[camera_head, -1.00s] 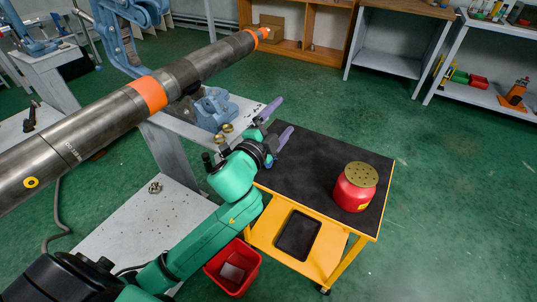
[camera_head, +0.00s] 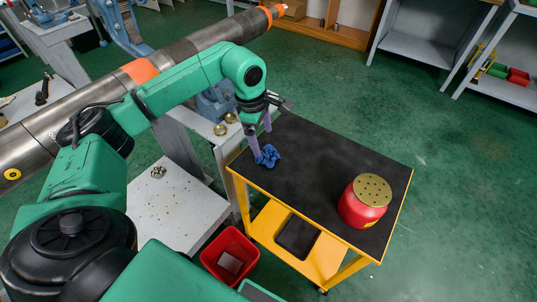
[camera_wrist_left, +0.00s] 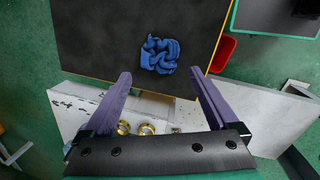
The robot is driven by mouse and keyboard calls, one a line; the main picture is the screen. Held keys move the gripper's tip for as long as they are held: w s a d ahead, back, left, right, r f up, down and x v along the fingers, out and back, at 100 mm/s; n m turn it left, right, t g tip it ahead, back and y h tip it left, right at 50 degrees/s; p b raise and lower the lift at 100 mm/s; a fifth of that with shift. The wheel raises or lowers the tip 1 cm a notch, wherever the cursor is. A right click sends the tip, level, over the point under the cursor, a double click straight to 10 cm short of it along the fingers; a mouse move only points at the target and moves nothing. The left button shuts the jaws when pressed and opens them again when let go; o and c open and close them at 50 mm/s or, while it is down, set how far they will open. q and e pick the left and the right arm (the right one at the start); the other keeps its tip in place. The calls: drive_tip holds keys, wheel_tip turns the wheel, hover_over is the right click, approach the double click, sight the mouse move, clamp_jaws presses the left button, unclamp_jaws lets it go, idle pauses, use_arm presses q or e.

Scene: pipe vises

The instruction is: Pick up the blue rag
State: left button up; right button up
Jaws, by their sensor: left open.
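The blue rag (camera_head: 267,156) lies crumpled on the black top of the yellow cart (camera_head: 325,165), near its left edge. In the left wrist view the rag (camera_wrist_left: 159,55) lies ahead of the fingertips, roughly centred between them. My left gripper (camera_head: 260,138) points down at the rag from above in the head view. Its two purple fingers (camera_wrist_left: 163,75) are spread open with nothing between them. I cannot tell the exact gap between the fingertips and the rag. My right gripper is not in view.
A red canister with a perforated brass lid (camera_head: 365,200) stands on the cart's right part. A red bin (camera_head: 230,257) is on the floor left of the cart. A long steel pipe (camera_head: 100,98) and blue vise (camera_head: 215,103) lie behind my arm. The cart's middle is clear.

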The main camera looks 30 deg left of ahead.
sight(268, 154)
use_arm(q)
drive_tip(key=f, duration=0.5)
drive_tip(key=w+d+f, duration=0.1)
drive_tip(key=f, duration=0.1)
drive_tip(key=shift+w+f+p, duration=0.1)
drive_tip(key=shift+f+p, duration=0.2)
drive_tip(key=shift+p, duration=0.05)
drive_tip(key=c, duration=1)
